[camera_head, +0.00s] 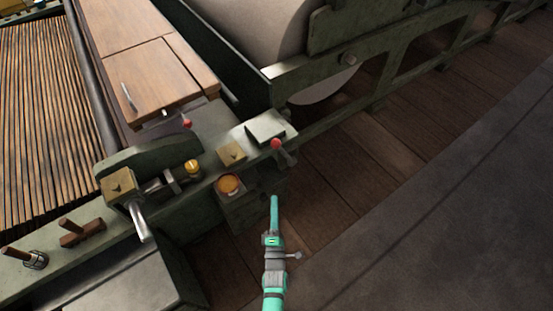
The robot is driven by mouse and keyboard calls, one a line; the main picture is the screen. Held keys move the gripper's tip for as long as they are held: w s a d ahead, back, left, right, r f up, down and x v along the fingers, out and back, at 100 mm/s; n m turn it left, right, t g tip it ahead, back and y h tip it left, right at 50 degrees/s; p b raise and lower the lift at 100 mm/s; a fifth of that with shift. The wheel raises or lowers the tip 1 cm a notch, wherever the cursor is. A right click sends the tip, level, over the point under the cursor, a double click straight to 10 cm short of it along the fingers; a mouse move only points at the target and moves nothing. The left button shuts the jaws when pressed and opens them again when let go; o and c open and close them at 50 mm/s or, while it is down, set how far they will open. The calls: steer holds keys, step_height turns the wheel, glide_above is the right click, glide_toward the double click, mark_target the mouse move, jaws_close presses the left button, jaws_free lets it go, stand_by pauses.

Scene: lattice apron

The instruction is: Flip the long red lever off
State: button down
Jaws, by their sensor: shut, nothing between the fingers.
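A lever with a red knob (276,143) stands at the right end of the green machine rail, beside a pale metal block. Its short visible stem slants down to the right. A second red knob (187,124) shows farther left, below the wooden panel; its stem is mostly hidden. I cannot tell from this view which lever is longer. My gripper (274,199), teal and grey, is shut and empty. In the picture it is below the right red knob and apart from it.
An orange round button (229,184) and a small yellow knob (192,166) sit near the levers. A metal crank handle (140,222) and wooden-handled tools (80,232) are at the left. A large pale roller (265,30) is behind. Open floor (430,230) lies to the right.

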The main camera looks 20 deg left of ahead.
mark_target(285, 154)
steer(key=w+a+n, duration=0.1)
steer(key=w+n, duration=0.1)
steer(key=w+a+n+y, duration=0.1)
steer(key=w, duration=0.1)
steer(key=shift+a+r, duration=0.15)
steer(key=shift+a, duration=0.15)
steer(key=shift+w, duration=0.1)
steer(key=d+r+x, duration=0.1)
steer(key=d+x, duration=0.1)
steer(key=x, duration=1)
steer(key=shift+w+d+r, duration=0.2)
steer(key=shift+w, duration=0.45)
